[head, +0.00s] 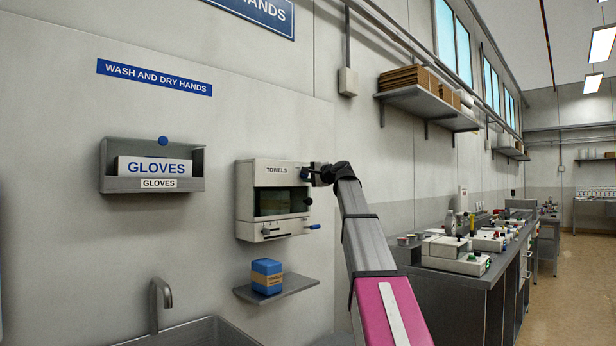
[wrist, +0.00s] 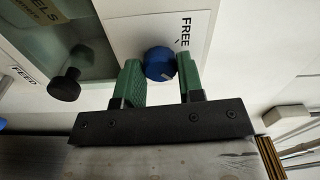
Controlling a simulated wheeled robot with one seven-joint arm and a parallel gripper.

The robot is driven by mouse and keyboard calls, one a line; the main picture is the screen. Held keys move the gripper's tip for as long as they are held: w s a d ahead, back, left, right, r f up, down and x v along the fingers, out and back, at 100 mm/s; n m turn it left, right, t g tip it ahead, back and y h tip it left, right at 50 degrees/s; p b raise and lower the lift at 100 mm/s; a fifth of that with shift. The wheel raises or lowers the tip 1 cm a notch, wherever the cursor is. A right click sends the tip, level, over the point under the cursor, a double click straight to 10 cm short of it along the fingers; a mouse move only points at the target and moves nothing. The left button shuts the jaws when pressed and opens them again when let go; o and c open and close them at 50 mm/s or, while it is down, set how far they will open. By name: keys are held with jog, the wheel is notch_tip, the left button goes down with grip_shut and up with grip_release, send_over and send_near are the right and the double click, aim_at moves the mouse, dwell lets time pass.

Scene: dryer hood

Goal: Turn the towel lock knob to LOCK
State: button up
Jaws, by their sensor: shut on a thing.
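The towel lock knob (wrist: 160,62) is a round blue knob on a white label plate in the wrist view. The word FREE (wrist: 185,32) is printed beside it; I see no LOCK word, and the knob's pointer is too unclear to read. My gripper (wrist: 158,68) is shut on the knob, with one green fingertip on each side. In the head view my gripper (head: 311,173) is at the upper right edge of the white TOWELS dispenser (head: 245,187), and my gripper and arm hide the knob there.
A black knob (wrist: 66,85) near a FEED label (wrist: 24,76) lies left of my gripper. The dispenser has a blue lever (head: 313,227) at its lower right. A glove box (head: 155,167), a small shelf (head: 290,284) and a workbench (head: 460,283) stand nearby.

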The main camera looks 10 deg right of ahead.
jog(key=o, duration=0.9)
jog(key=shift+o, duration=0.2)
jog(key=v, duration=1.1)
